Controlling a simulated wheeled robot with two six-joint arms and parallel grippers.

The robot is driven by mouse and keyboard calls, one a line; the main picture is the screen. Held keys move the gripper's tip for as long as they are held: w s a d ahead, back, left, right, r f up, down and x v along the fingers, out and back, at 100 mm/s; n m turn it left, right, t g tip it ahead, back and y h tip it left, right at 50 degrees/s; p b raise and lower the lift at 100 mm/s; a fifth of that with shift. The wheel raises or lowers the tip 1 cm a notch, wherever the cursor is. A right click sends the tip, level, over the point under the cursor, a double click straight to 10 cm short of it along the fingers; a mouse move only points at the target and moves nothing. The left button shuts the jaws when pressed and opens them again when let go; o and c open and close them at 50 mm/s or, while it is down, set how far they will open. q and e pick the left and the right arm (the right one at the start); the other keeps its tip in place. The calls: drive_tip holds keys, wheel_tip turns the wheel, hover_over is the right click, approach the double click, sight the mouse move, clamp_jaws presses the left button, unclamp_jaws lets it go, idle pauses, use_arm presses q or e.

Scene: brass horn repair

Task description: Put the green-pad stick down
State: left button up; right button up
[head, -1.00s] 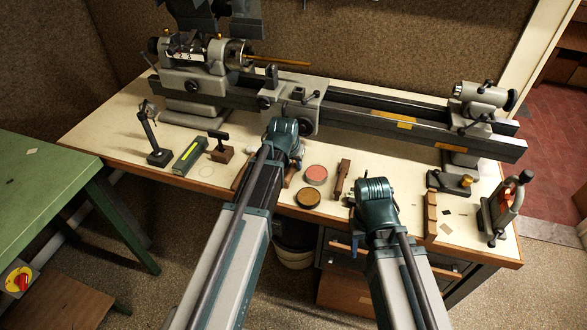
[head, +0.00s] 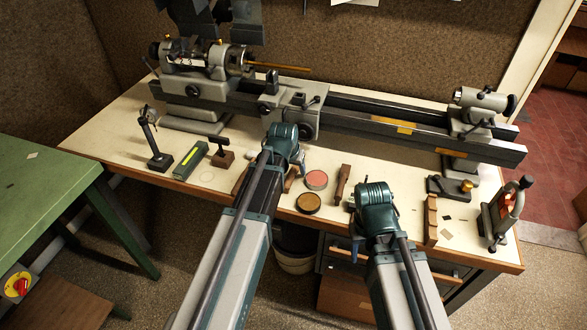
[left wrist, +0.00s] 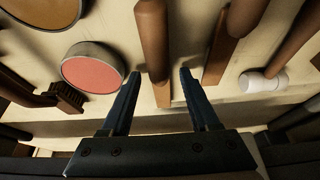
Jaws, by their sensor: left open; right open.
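My left gripper (left wrist: 160,80) is open in the left wrist view, its two dark fingers apart just above the bench. A brown wooden stick (left wrist: 155,45) reaches down between the fingertips and touches neither finger visibly. I see no green pad on it, so I cannot tell if it is the green-pad stick. A second brown stick (left wrist: 216,55) lies right of the fingers, and a white-headed stick (left wrist: 262,82) lies further right. In the head view my left wrist (head: 284,140) hides the fingers. My right gripper (head: 357,235) is open in front of the bench edge.
A tin with a pink top (head: 316,180) and a brown tin (head: 308,203) stand right of my left gripper. A lathe (head: 350,105) runs along the back of the bench (head: 110,145). A wooden piece (head: 342,182) lies between the arms. A clamp (head: 507,212) stands far right.

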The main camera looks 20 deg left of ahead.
use_arm(q)
drive_tip(key=p+v, duration=1.1)
drive_tip(key=v, duration=0.1)
drive_tip(key=s+d+m+g, duration=0.1)
drive_tip(key=s+d+g, duration=0.1)
drive_tip(key=s+d, duration=0.5)
drive_tip(key=s+d+f+m+g+y, duration=0.1)
drive_tip(key=s+d, duration=0.5)
drive_tip(key=s, duration=0.6)
drive_tip(key=shift+d+f+m+g+y, duration=0.35)
drive_tip(key=shift+m+g, duration=0.35)
drive_tip(key=shift+g, duration=0.3)
drive_tip(key=shift+w, duration=0.1)
